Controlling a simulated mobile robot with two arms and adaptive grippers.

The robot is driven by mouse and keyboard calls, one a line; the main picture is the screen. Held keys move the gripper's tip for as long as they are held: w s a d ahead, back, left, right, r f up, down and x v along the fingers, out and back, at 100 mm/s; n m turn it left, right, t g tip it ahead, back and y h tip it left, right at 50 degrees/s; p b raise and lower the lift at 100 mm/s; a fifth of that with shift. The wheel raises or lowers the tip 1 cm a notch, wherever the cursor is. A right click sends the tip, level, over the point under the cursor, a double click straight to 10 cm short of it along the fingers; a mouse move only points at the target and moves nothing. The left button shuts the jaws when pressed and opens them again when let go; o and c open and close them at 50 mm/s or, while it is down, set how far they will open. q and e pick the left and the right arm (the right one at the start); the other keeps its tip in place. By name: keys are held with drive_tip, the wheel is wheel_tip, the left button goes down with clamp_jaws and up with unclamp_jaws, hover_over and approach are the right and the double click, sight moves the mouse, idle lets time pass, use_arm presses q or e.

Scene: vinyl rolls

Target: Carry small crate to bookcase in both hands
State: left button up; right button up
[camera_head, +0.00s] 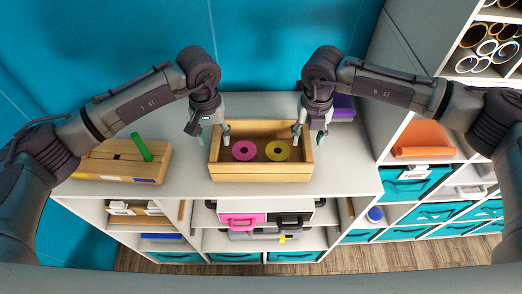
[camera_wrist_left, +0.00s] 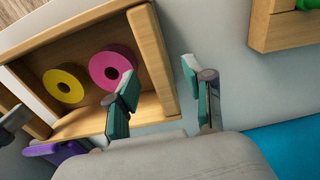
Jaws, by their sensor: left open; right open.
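The small wooden crate (camera_head: 262,173) stands upright on top of a low white shelf unit. It holds a pink roll (camera_head: 244,151) and a yellow roll (camera_head: 277,150). My left gripper (camera_head: 212,130) is open at the crate's left end. In the left wrist view its fingers (camera_wrist_left: 165,103) appear on either side of the crate's end wall (camera_wrist_left: 152,55), one over the inside and one outside; contact is not clear. My right gripper (camera_head: 310,137) is open at the right end, its fingers apart around that wall. Which unit is the bookcase is unclear.
A wooden box with a green stick (camera_head: 141,147) stands left on the low unit's top (camera_head: 345,180). A purple item (camera_head: 343,107) lies behind the right gripper. At right, shelving holds an orange item (camera_head: 423,138), teal bins (camera_head: 408,189) and rolled tubes (camera_head: 487,47).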

use_arm(q)
drive_tip(key=shift+f, duration=1.4)
use_arm(e)
drive_tip(key=shift+f, duration=1.4)
use_arm(q)
clamp_jaws()
use_arm(e)
clamp_jaws()
